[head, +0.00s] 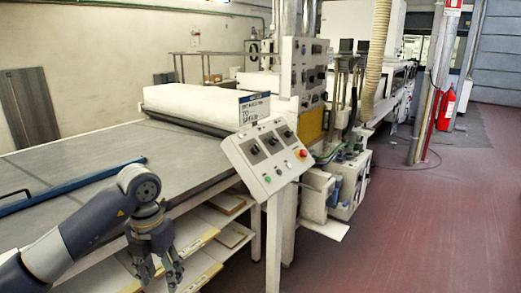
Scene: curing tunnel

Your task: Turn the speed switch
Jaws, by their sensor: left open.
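A tilted white control panel (243,158) stands on a post at the front right corner of the conveyor table. A row of dark switches sits along its upper part: a left one (255,149), a middle one (271,141) and a right one (287,133). Their labels are too small to read, so I cannot tell which is the speed switch. My left gripper (160,276) hangs fingers down, open and empty, below and left of the panel and clear of it. My right gripper is not in view.
The panel also carries a red button (303,153) and small green buttons. A blue bar (75,186) lies on the grey table (60,165). Shelves with boards (198,232) are under the table, behind my gripper. Open red floor (430,230) lies to the right.

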